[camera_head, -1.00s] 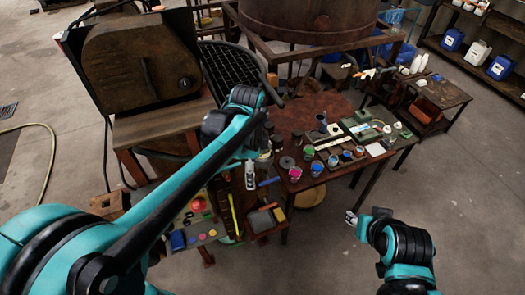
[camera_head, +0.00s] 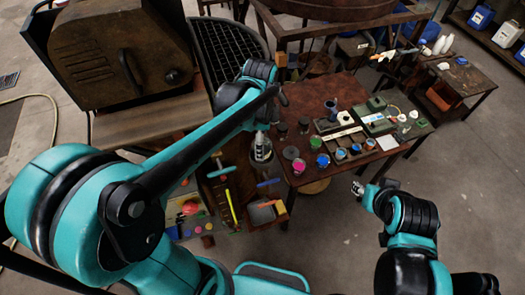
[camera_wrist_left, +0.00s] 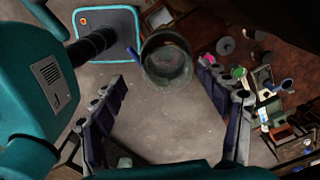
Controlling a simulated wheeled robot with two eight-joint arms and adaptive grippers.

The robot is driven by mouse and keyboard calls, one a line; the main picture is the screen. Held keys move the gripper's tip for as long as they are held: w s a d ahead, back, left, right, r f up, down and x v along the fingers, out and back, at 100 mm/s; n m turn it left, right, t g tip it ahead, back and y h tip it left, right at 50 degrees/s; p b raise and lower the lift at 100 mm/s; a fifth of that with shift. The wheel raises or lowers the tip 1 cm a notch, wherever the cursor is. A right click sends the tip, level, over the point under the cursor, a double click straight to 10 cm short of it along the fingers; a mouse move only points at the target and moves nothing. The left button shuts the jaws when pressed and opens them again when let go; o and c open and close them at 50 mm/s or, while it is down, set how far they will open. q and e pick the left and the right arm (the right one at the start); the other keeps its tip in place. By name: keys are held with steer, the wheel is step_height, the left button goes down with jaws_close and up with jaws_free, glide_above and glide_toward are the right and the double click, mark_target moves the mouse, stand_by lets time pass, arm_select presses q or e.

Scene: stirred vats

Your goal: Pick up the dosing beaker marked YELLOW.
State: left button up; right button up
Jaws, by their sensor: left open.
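No beaker that I can read as marked YELLOW shows; labels are too small. Several small beakers stand on the brown table: a pink-filled one (camera_head: 299,165), a blue-filled one (camera_head: 322,160) and a green-filled one (camera_head: 315,142). My left gripper (camera_head: 261,142) points down beside the table's left edge. In the left wrist view its fingers (camera_wrist_left: 161,74) are wide apart, with a dark, open round vessel (camera_wrist_left: 168,62) seen between them; I cannot tell its depth or contents. My right gripper (camera_head: 358,188) hangs beyond the table's front edge, its fingers too small to judge.
The brown table (camera_head: 312,97) also holds a grey-green case (camera_head: 376,118) and dark jars. A lower bench at left carries a blue-handled tool (camera_head: 268,183), a yellow stick (camera_head: 231,206) and a coloured tray. A metal cabinet (camera_head: 125,60) stands back left.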

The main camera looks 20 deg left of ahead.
arm_select(q)
steer(key=f, duration=0.1)
steer(key=w+f, duration=0.1)
steer(key=f, duration=0.3)
steer(key=shift+w, duration=0.25)
steer(key=shift+f, duration=0.2)
steer(key=shift+s+r, duration=0.1)
steer(key=shift+s, duration=0.3)
steer(key=shift+w, duration=0.1)
steer(key=c, duration=1.3)
